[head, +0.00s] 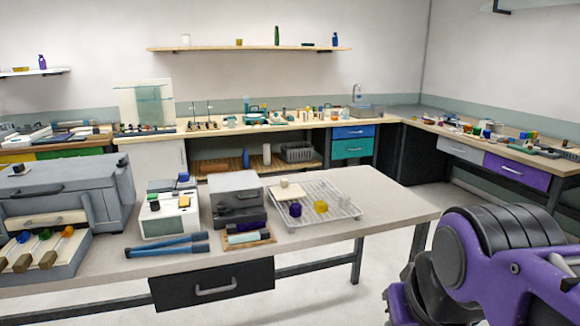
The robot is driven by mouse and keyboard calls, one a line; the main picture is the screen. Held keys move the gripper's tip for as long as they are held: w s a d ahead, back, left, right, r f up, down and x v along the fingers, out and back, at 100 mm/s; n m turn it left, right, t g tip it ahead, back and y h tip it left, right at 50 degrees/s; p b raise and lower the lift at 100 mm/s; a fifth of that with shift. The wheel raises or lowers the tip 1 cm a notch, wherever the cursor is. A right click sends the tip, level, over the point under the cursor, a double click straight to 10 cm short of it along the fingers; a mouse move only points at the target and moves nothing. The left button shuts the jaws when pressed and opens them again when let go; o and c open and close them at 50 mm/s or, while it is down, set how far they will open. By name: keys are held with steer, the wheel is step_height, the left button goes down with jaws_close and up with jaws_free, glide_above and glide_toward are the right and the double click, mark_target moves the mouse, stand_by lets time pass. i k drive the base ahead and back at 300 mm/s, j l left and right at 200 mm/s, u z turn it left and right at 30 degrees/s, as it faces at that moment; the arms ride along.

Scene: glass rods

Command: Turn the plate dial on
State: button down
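A white boxy device (166,222) stands on the near table and may be the plate. My purple and black arm fills the lower right, well to the right of the device. My gripper does not show clearly.
Blue tongs (165,246) lie before the device. A grey metal box (237,200) stands close on its right, then a white rack (318,208) with coloured blocks. A large grey furnace-like box (60,190) is at left. The near table (395,205) is bare at right.

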mark_target(221, 211)
steer(key=i+l+u, duration=0.1)
steer(key=u, duration=0.65)
steer(key=i+l+u, duration=0.3)
steer(key=l+u, duration=0.35)
steer(key=i+l+u, duration=0.1)
steer(key=l, duration=0.35)
steer(key=i+l+u, duration=0.1)
steer(key=l, duration=1.05)
steer(key=k, duration=0.5)
